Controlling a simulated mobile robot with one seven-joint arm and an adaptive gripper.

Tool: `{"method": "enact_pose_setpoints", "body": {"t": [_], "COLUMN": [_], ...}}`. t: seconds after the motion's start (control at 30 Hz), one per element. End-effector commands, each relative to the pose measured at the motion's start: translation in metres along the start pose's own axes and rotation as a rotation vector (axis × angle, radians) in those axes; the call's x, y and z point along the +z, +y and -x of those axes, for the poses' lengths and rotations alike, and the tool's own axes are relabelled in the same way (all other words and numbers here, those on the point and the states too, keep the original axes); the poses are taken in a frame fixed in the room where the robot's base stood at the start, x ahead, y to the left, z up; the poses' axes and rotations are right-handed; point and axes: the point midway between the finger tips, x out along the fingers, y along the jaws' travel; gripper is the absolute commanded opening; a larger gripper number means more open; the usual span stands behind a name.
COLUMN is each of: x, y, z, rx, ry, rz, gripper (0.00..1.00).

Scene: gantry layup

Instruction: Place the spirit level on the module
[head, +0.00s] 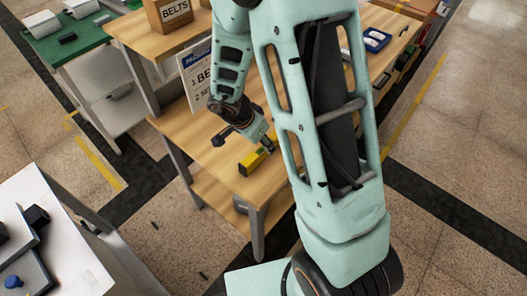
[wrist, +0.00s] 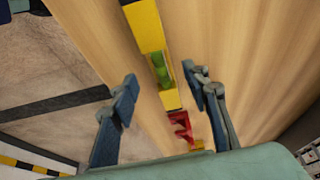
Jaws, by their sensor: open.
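The yellow spirit level (head: 252,161) lies on the wooden table near its front edge. In the wrist view the level (wrist: 147,30) runs lengthwise through the picture, with a green vial window and a red part. My gripper (wrist: 160,77) is open, its fingers on either side of the level with visible gaps. In the head view my gripper (head: 266,142) is low, right over the level. I cannot tell for certain which thing is the module; a dark grey unit (head: 28,262) with a blue knob is at the lower left, partly cut off.
The dark grey unit is on a white table (head: 75,262). The wooden table (head: 178,122) holds a sign board (head: 196,75), with a BELTS box (head: 172,14) on a shelf above and a blue tray (head: 376,40) farther right. A green-topped bench (head: 70,45) stands at the upper left. Open floor separates the tables.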

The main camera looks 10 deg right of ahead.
Motion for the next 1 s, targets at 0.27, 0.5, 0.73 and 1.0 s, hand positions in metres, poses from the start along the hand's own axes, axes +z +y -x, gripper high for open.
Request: {"method": "enact_pose_setpoints", "body": {"t": [0.27,0.5,0.73,1.0], "x": [0.005,0.003,0.003,0.003], "y": [-0.002,-0.002,-0.002,-0.002], "z": [-0.041,-0.047,-0.047,-0.047], "rx": [0.001,-0.001,-0.001,-0.001], "ry": [0.000,0.000,0.000,0.000], "rz": [0.003,0.001,0.001,0.001], "gripper": [0.43,0.43,0.28,0.00]}}
